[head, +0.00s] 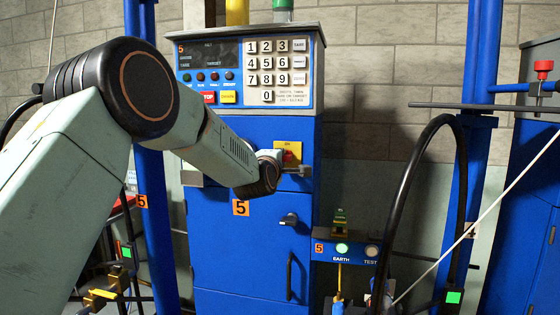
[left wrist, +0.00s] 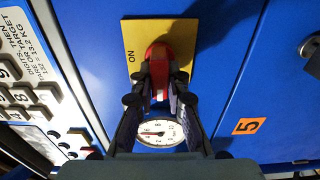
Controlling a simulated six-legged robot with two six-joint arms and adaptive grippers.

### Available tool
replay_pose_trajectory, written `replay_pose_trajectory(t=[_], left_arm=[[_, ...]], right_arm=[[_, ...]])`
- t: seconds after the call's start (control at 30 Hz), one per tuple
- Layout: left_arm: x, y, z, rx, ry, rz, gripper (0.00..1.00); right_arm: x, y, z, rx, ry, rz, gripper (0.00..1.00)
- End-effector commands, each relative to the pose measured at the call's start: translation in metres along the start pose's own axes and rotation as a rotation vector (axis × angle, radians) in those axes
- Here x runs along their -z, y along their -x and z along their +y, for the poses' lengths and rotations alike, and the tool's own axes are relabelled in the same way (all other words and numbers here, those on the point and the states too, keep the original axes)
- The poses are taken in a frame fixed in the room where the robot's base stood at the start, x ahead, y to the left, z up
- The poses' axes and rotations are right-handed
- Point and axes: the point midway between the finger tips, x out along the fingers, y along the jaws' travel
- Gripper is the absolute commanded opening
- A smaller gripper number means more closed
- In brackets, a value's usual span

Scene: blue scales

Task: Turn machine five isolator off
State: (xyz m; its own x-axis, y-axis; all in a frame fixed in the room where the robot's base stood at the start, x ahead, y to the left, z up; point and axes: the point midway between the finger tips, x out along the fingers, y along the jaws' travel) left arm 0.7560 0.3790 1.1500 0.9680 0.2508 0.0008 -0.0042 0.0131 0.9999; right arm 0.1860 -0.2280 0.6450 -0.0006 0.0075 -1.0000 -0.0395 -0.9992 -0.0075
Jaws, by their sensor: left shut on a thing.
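The isolator of machine five is a red handle (left wrist: 158,62) on a yellow plate (left wrist: 133,45) marked ON, on the front of the blue cabinet (head: 240,270). In the head view the yellow plate (head: 281,146) shows just beyond my left wrist, below the keypad. My left gripper (left wrist: 159,84) is shut on the red handle, with one finger on each side of it. In the left wrist view the handle lies lengthwise up the picture. My gripper hides its lower part. No other label on the plate is readable. My right gripper is not in view.
A keypad panel (head: 270,70) sits above the isolator. Orange labels read 5 (head: 241,208). A round white gauge (left wrist: 160,132) shows between my fingers. An EARTH/TEST box (head: 345,250) and a black hose (head: 408,170) stand to the right.

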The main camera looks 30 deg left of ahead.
Motion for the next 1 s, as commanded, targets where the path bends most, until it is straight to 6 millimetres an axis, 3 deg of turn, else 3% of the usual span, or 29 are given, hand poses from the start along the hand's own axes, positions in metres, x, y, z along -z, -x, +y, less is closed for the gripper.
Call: replay_pose_trajectory(t=[0.27,0.3,0.57,1.0], left_arm=[[0.0003,0.0004,-0.0025,0.006,0.004,0.001,0.00],[0.0003,0.0004,-0.0026,0.006,0.004,0.001,0.15],[0.0002,0.0002,-0.0016,0.004,0.002,0.000,0.37],[0.0001,0.0074,0.0001,0.002,0.001,0.000,0.38]], right_arm=[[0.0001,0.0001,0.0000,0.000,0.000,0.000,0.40],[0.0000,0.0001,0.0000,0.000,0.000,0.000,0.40],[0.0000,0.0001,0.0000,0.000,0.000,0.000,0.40],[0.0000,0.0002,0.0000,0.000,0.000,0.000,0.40]])
